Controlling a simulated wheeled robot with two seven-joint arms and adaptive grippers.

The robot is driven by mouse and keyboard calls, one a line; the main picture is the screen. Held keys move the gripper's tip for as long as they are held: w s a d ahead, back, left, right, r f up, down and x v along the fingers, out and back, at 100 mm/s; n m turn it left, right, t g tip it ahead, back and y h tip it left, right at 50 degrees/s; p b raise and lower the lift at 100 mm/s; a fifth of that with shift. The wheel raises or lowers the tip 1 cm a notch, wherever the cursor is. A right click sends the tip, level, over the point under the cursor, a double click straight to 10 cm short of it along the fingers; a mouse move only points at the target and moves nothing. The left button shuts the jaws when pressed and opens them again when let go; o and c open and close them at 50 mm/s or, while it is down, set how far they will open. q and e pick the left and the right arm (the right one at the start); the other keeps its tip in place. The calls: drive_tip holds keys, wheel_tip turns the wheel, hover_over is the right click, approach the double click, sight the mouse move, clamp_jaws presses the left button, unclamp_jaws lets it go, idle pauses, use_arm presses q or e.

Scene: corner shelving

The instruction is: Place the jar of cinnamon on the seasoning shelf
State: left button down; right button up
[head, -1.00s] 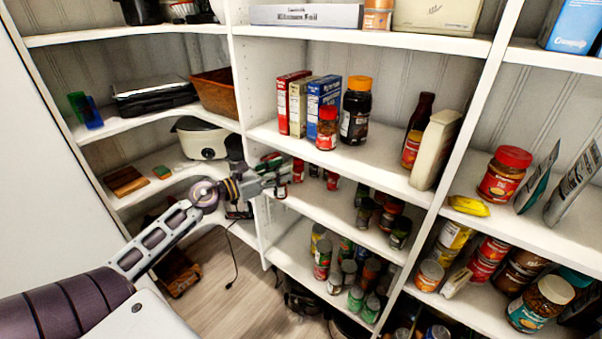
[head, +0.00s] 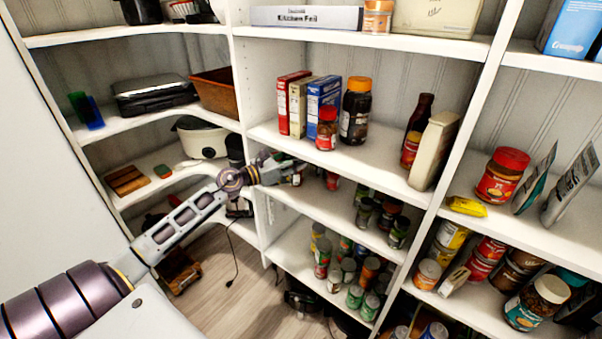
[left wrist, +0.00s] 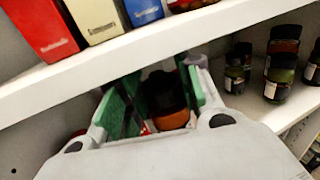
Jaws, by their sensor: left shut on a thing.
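My left gripper (head: 296,174) reaches in from the left over the left end of the seasoning shelf (head: 325,207), beneath the shelf with the boxes. In the left wrist view, my left gripper (left wrist: 160,108) has its green-padded fingers shut on a jar (left wrist: 171,118). The jar is dark with an orange-brown part towards the camera; its label cannot be read, and the fingers hide its sides. Whether its base touches the shelf cannot be told. My right gripper is not in view.
The shelf above (head: 390,170) passes close over the gripper. The shelf's front middle is clear.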

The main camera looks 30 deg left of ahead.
use_arm(q)
drive_tip(key=w+f, duration=0.2)
drive_tip(key=f, duration=0.1)
drive_tip(key=shift+w+d, duration=0.1)
drive_tip(key=shift+w, duration=0.3)
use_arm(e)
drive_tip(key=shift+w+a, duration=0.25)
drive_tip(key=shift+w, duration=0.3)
use_arm(q)
drive_tip(key=shift+f, duration=0.15)
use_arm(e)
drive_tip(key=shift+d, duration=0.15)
use_arm(q)
drive_tip(key=f, duration=0.3)
drive_tip(key=shift+w+f, duration=0.2)
drive_tip(key=shift+f, duration=0.15)
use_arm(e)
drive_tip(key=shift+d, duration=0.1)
use_arm(q)
drive_tip(key=shift+f, duration=0.1)
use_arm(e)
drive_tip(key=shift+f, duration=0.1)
